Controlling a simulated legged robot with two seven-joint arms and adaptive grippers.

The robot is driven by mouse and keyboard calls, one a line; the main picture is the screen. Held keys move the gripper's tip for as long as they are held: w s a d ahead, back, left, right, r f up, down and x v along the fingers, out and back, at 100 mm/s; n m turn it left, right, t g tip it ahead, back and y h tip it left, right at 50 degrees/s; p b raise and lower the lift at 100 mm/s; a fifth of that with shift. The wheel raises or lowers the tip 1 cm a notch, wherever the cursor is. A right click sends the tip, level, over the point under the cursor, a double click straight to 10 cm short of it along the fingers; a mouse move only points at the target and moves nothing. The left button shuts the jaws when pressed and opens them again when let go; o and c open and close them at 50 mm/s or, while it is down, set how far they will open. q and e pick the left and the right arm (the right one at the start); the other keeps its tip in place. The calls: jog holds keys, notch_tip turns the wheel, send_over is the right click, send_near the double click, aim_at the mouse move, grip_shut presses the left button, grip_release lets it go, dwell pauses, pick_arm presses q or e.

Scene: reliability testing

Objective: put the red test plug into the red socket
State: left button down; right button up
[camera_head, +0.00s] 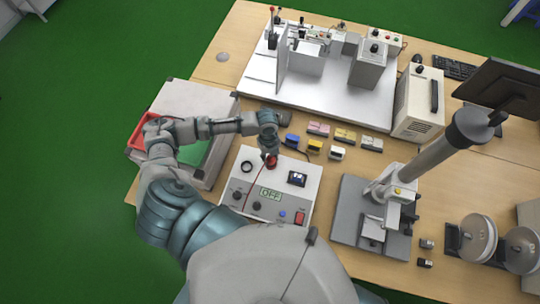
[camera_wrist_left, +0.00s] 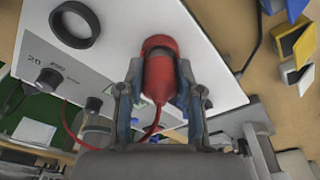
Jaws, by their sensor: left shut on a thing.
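The red test plug (camera_wrist_left: 158,80) is between the two fingers of my left gripper (camera_wrist_left: 158,105) in the left wrist view, with its red cable curving off to the lower left. In the head view my left gripper (camera_head: 269,150) is over the back part of the white test box (camera_head: 284,172), and a little red (camera_head: 271,162) shows right below its fingertips. A wider red rim (camera_wrist_left: 157,43) shows at the plug's far end; I cannot tell whether it is the red socket or part of the plug. No separate red socket shows clearly.
A black ring socket (camera_head: 246,166) lies left of the plug on the box top. The box front has knobs, an "OFF" display (camera_head: 270,194) and a red switch (camera_head: 300,218). Several small coloured blocks stand behind, a grey press (camera_head: 372,218) to the right, a red tray (camera_head: 138,134) at left.

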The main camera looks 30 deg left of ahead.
pick_arm(q)
jog(key=shift+f, duration=0.55)
jog(key=c, duration=1.1)
grip_release()
jog(key=shift+o, duration=0.2)
notch_tip(320, 180, up, 3)
jog(key=p, duration=0.2)
jog(key=shift+w+a+p, duration=0.1)
jog(key=shift+a+p, duration=0.05)
jog(key=shift+p, duration=0.2)
notch_tip(320, 180, up, 8)
jog(key=a+p, duration=0.1)
jog(key=p, duration=0.4)
jog(key=shift+w, duration=0.4)
jog(key=shift+f, duration=0.1)
